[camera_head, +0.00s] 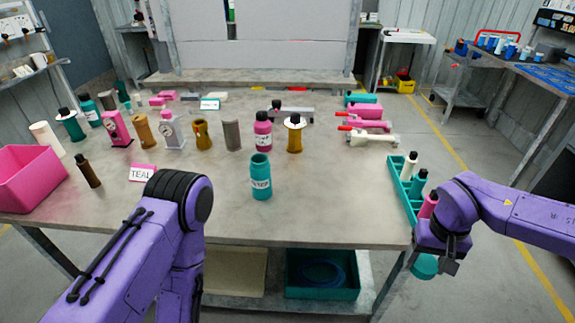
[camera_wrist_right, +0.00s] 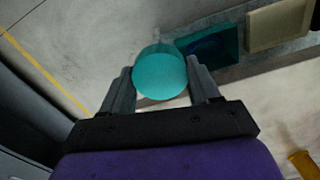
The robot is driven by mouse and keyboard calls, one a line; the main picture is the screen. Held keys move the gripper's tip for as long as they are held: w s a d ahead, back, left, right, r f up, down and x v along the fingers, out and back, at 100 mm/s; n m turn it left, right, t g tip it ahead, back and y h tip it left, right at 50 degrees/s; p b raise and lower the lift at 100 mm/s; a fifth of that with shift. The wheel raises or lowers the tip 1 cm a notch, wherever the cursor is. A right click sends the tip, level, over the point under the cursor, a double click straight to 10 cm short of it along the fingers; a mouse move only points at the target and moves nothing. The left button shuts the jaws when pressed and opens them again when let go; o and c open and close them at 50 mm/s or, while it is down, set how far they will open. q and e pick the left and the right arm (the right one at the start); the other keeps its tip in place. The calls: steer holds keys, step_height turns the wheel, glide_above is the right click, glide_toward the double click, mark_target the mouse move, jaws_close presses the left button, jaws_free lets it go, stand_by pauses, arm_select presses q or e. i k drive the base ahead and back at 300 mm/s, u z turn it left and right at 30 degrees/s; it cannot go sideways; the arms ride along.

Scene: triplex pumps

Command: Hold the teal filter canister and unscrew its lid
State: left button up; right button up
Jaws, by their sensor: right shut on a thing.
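The teal canister (camera_head: 261,178) stands upright on the table near its front middle, with a white label on its side. No black cap shows on its top. My right gripper (camera_head: 437,264) is beyond the table's right front corner, apart from the canister. It is shut on a round teal piece that looks like a lid (camera_head: 425,267). In the right wrist view this lid (camera_wrist_right: 160,77) sits between the two fingers (camera_wrist_right: 162,88). My left arm comes in at the lower left, and its gripper is not in view.
A teal rack (camera_head: 395,172) with bottles stands at the table's right edge, close to my right arm. A pink bin (camera_head: 38,178) is at the left. A card reading TEAL (camera_head: 142,173) lies left of the canister. Several bottles stand behind.

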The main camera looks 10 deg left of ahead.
mark_target(260, 165)
steer(key=u, duration=0.5)
steer(key=i, duration=0.95)
steer(key=u, duration=1.6)
